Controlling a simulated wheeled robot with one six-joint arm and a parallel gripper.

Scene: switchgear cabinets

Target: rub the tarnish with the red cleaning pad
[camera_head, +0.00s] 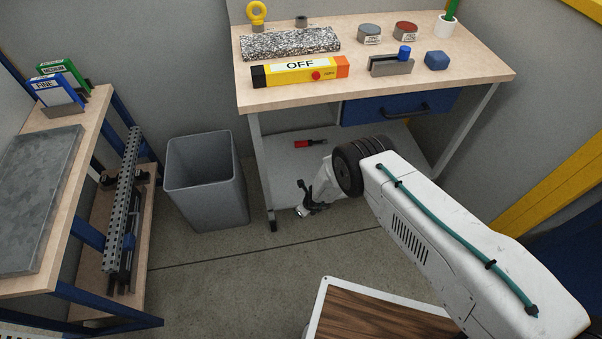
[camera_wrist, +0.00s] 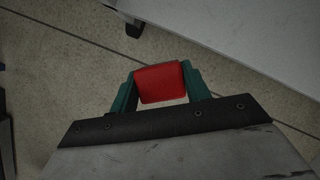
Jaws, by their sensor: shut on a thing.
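The red cleaning pad (camera_wrist: 160,83) is between the two green fingers of my gripper (camera_wrist: 161,78) in the wrist view. The gripper is shut on it, with bare floor beneath in that view. No tarnish can be clearly told. A dull grey metal plate (camera_head: 35,190) with mottled shading lies on the left table, well apart from my gripper.
The workbench (camera_head: 480,72) carries a yellow OFF box (camera_head: 300,69), a speckled block (camera_head: 290,43), two tins and a blue block (camera_head: 437,60). A grey bin (camera_head: 205,180) stands between the benches. A red-handled tool (camera_head: 303,143) lies on the lower shelf.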

